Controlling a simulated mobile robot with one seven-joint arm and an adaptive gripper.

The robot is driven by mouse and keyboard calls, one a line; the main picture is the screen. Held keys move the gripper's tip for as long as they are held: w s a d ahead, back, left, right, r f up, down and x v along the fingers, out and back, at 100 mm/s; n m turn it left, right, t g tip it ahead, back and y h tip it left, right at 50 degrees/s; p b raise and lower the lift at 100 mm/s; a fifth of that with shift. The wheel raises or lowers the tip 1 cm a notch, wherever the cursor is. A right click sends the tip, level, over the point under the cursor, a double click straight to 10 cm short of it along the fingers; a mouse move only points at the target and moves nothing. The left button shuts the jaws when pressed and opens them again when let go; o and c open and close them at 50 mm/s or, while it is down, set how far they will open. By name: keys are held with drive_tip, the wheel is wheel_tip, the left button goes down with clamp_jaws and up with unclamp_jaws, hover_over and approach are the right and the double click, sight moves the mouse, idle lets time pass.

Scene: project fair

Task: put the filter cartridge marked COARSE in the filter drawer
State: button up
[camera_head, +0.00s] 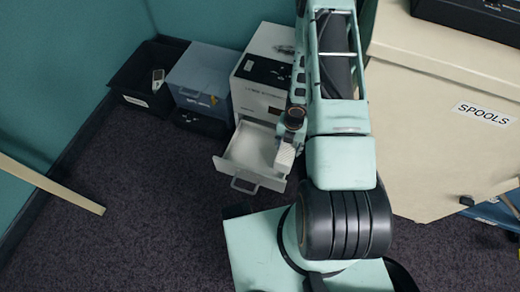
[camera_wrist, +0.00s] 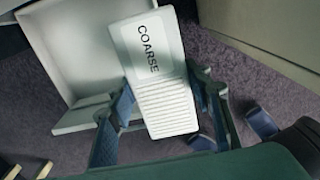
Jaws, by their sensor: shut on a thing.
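The white filter cartridge marked COARSE (camera_wrist: 152,62) is in my gripper (camera_wrist: 163,93), with a blue finger on each side of its ribbed part. Its label faces the wrist camera. The filter drawer (camera_wrist: 72,58) is pulled open and lies behind and to the left of the cartridge in the wrist view. In the head view the open drawer (camera_head: 236,168) looks empty where visible. The cartridge (camera_head: 286,156) shows there over the drawer's right side, partly hidden by my arm. I cannot tell its height above the drawer or whether it touches.
The white cabinet (camera_head: 262,100) stands behind the drawer. Left of it are a blue-grey box (camera_head: 202,82) and a black bin (camera_head: 136,84) holding a small white device.

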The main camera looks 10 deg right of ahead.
drive_tip(key=shift+w+a+f+b, duration=0.8)
drive_tip(key=shift+w+a+f, duration=0.75)
drive_tip(key=shift+f, duration=0.5)
drive_tip(key=shift+w+a+f+b, duration=0.75)
drive_tip(key=shift+w+a+f, duration=0.55)
drive_tip(key=shift+w+f, duration=0.65)
drive_tip(key=shift+w+a+f+b, duration=0.8)
drive_tip(key=shift+w+a+f, duration=0.65)
drive_tip(key=shift+f, duration=0.75)
drive_tip(key=shift+f, duration=0.2)
drive_tip(key=o, duration=1.2)
drive_tip(key=shift+o, duration=0.2)
drive_tip(key=shift+r, duration=0.15)
wheel_tip(320, 180, up, 12)
drive_tip(key=p, duration=0.4)
